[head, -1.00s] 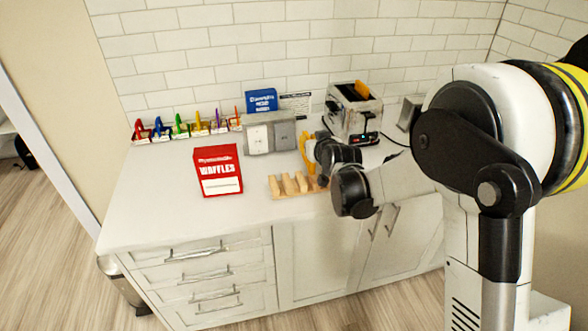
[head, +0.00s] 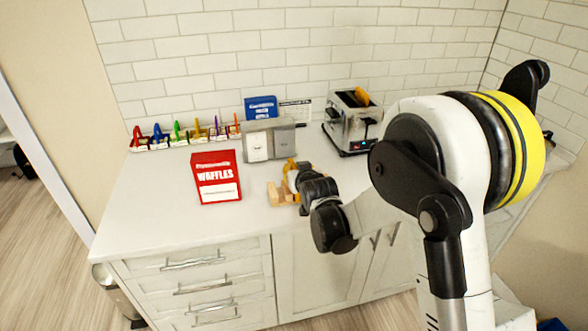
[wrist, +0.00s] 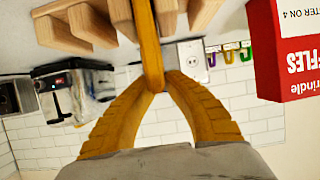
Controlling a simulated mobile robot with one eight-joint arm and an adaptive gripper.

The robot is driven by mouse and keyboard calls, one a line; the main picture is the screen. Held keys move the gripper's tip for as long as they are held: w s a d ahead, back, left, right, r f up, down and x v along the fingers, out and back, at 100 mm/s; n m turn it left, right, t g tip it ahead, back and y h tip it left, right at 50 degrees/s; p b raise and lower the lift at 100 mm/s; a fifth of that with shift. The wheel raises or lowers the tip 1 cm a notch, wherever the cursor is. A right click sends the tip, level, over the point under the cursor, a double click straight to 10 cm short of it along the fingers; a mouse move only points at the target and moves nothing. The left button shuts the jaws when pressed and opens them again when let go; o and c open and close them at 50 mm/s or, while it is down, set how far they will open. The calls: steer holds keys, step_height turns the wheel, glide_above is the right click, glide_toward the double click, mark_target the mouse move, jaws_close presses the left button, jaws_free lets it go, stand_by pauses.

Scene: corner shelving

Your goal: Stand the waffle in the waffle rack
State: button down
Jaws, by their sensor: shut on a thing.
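The waffle (wrist: 147,45) is a thin golden-brown slab seen edge-on in the wrist view. My gripper (wrist: 156,86) is shut on its near edge with two ridged yellow fingers. The waffle rack (wrist: 62,28) is a pale wooden base with upright slats, showing on both sides of the waffle in the wrist view. The waffle lines up among the slats; I cannot tell whether it rests in a slot. In the head view my wrist partly hides the rack (head: 276,194), and my gripper (head: 290,176) is over it. I cannot separate waffle from yellow fingers there.
A red waffles box (head: 217,178) stands left of the rack. The toaster (head: 350,128), with an orange-brown item in its top, is behind right. A grey outlet box (head: 268,140), blue box (head: 261,107) and colored hooks (head: 180,134) line the back. The counter's left front is clear.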

steer(key=c, duration=1.5)
jaws_free()
steer(key=shift+r, duration=0.1)
steer(key=s+d+r+m+g+h+p, duration=0.1)
steer(key=s+d+r, duration=0.55)
steer(key=s, duration=0.45)
steer(key=s+d+r+m+g+h+p, duration=0.1)
steer(key=s+d+r+g+p, duration=0.1)
steer(key=s+d+r, duration=0.5)
steer(key=s+d+f+g+h, duration=0.1)
steer(key=s+d, duration=0.3)
steer(key=s, duration=0.6)
steer(key=s+d+f+m+g, duration=0.1)
steer(key=s+d, duration=0.3)
steer(key=s, duration=0.7)
steer(key=shift+f+g+h, duration=0.4)
steer(key=shift+f+g, duration=0.1)
steer(key=shift+f, duration=0.05)
